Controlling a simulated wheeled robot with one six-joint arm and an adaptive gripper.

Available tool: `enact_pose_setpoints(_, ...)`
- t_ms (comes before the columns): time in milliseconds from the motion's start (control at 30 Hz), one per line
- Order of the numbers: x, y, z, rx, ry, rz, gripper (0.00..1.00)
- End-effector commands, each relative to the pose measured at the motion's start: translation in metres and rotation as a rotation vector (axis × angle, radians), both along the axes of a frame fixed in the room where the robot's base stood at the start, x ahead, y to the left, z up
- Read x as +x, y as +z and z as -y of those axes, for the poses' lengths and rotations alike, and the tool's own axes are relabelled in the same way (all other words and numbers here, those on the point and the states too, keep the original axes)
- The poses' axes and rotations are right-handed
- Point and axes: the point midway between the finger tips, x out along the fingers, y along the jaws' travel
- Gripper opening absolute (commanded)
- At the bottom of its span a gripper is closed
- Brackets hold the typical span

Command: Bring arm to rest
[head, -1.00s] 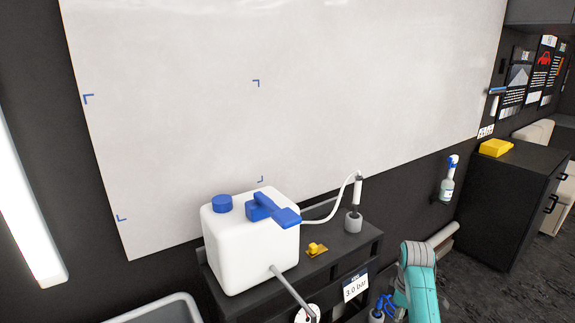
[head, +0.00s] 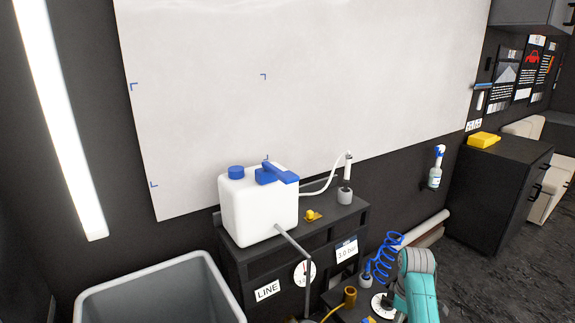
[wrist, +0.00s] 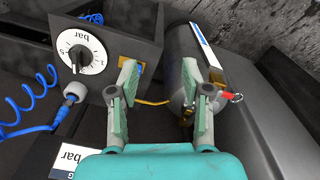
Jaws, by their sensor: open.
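My gripper (wrist: 161,85) shows in the wrist view with its two teal fingers spread apart and nothing between them. It hangs above a dark box with a white round bar dial (wrist: 82,55) and a dark cylinder (wrist: 182,85). A thin yellow hose shows between and beyond the fingers. In the head view my teal arm is at the lower right, beside the dark shelf unit (head: 235,262); the fingers are out of that view.
A white tank (head: 255,212) with blue fittings stands on the shelf unit. A blue coiled hose (head: 383,255) rises beside my arm. A grey bin (head: 205,285) is lower left, a black cabinet (head: 500,185) right. Floor (head: 470,265) right of my arm looks clear.

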Motion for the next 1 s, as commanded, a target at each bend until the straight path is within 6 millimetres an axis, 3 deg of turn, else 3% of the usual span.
enact_pose_setpoints(267,-0.013,-0.033,-0.008,-0.007,-0.034,0.042,0.48)
enact_pose_setpoints(567,-0.042,-0.089,-0.023,-0.014,-0.1,0.132,0.48)
enact_pose_setpoints(800,-0.093,-0.15,-0.043,-0.01,-0.197,0.262,0.48)
enact_pose_setpoints(1000,-0.145,-0.184,-0.061,0.008,-0.279,0.378,0.48)
